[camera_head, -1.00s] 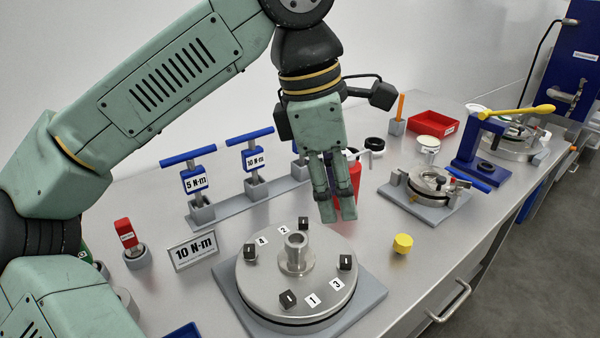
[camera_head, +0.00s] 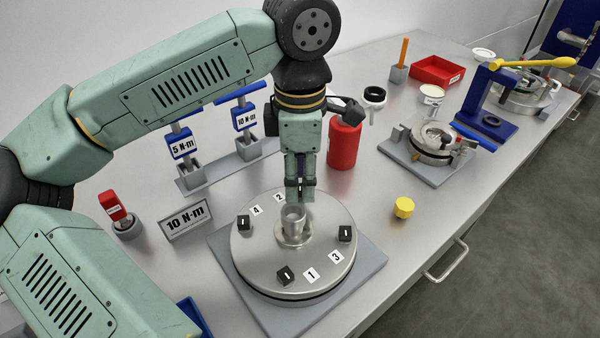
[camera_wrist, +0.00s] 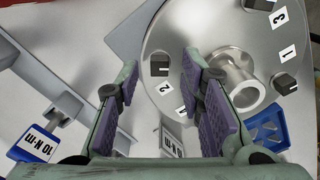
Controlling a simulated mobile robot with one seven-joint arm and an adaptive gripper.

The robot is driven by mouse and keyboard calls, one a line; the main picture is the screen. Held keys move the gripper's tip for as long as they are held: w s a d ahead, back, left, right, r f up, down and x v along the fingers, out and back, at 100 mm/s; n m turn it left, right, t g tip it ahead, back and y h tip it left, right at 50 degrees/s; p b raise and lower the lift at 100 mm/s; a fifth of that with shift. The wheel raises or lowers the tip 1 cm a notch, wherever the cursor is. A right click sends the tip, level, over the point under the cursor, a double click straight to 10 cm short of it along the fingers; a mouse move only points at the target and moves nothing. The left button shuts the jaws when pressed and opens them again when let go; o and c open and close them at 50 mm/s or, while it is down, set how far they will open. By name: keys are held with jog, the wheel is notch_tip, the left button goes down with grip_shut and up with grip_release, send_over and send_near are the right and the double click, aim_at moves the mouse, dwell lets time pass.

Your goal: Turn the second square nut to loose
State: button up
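The round metal plate (camera_head: 262,262) carries several black square nuts and white number labels around a central hub (camera_head: 293,220). My gripper (camera_head: 300,195) points down at the plate's far side, behind the hub. In the head view it hides the second nut, beside label 2 (camera_head: 278,197). In the wrist view the second nut (camera_wrist: 160,65) shows in the gap between the tips of my open fingers. Whether the fingertips are level with it or above it, I cannot tell. The other nuts stand at label 4 (camera_head: 244,222), label 1 (camera_head: 285,275) and label 3 (camera_head: 345,233).
Torque tools marked 5 N·m (camera_head: 183,147) and 10 N·m (camera_head: 244,118) stand in holders behind the plate. A red cylinder (camera_head: 344,146) stands right behind my gripper. A yellow knob (camera_head: 403,207) lies right of the plate. A 10 N·m sign (camera_head: 186,220) stands left.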

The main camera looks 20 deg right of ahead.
jog(key=shift+f, duration=0.55)
grip_shut()
